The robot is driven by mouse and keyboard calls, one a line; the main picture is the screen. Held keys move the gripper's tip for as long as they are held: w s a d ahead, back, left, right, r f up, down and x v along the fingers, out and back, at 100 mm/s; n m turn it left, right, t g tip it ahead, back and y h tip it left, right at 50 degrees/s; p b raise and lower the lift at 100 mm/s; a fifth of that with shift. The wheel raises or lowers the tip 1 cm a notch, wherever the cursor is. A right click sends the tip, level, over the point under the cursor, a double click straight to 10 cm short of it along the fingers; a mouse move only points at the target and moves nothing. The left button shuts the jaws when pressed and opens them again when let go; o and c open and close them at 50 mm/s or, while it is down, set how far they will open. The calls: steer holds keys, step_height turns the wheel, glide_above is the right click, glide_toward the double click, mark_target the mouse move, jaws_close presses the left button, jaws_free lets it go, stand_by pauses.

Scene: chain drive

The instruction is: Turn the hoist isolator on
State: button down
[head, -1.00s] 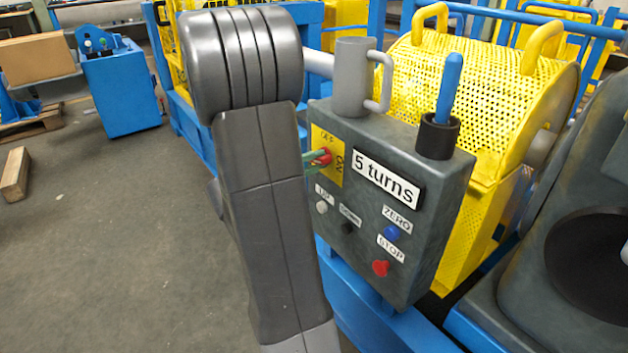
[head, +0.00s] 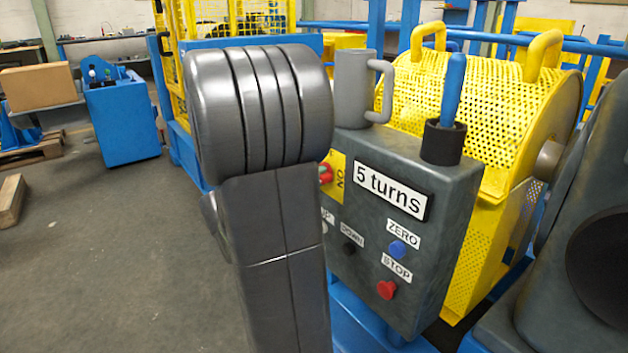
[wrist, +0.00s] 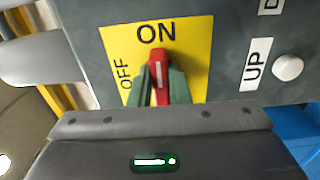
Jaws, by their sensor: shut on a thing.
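The hoist isolator is a red handle (wrist: 160,75) on a yellow plate (wrist: 190,50) marked ON at the top and OFF at the left. In the wrist view the handle points up toward ON. My gripper (wrist: 160,85) has its green fingers on either side of the handle, shut on it. In the head view a small part of the red handle (head: 326,174) shows beside my arm. My arm hides most of the yellow plate (head: 338,165) and the fingers there.
The grey control box (head: 440,195) carries a "5 turns" sign (head: 390,192), a blue ZERO button (head: 397,249) and a red STOP button (head: 387,290). A grey mug (head: 352,90) and a blue-handled tool (head: 453,90) stand on top. A white UP button (wrist: 288,67) is right of the plate.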

steer(key=shift+f, duration=0.1)
steer(key=c, duration=1.4)
jaws_free()
steer(key=shift+o, duration=0.2)
steer(key=p+v, duration=0.3)
steer(key=v, duration=1.1)
steer(key=shift+d, duration=0.15)
steer(key=b+x, duration=0.3)
steer(key=x, duration=1)
steer(key=shift+w+d, duration=0.3)
steer(key=shift+a, duration=0.1)
